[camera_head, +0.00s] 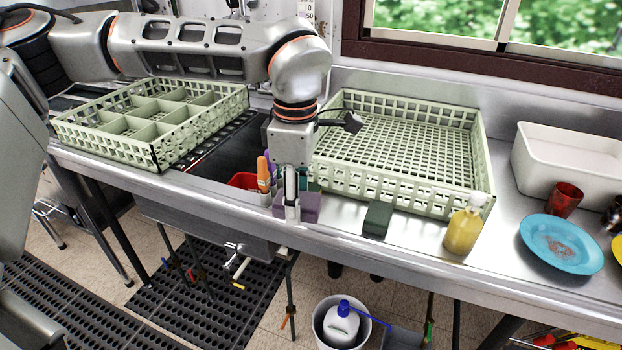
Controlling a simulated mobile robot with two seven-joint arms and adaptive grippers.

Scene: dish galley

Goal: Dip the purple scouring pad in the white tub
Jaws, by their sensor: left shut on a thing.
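My left gripper (292,208) points down at the front edge of the counter, left of centre in the head view. It is shut on the purple scouring pad (312,207), which shows on both sides of the fingers. The fingers hide the pad's middle, and I cannot tell whether it touches the counter. The white tub (566,159) stands at the back right of the counter, well to the right of the gripper. Its inside floor is mostly hidden by its front wall. My right gripper is not in view.
A pale green rack (455,205) lies between pad and tub; a divided rack (152,155) is left. A dark green block (377,219), yellow bottle (464,229), red cup (564,200) and blue plate (590,252) line the front. An orange-handled tool (263,173) stands beside the gripper.

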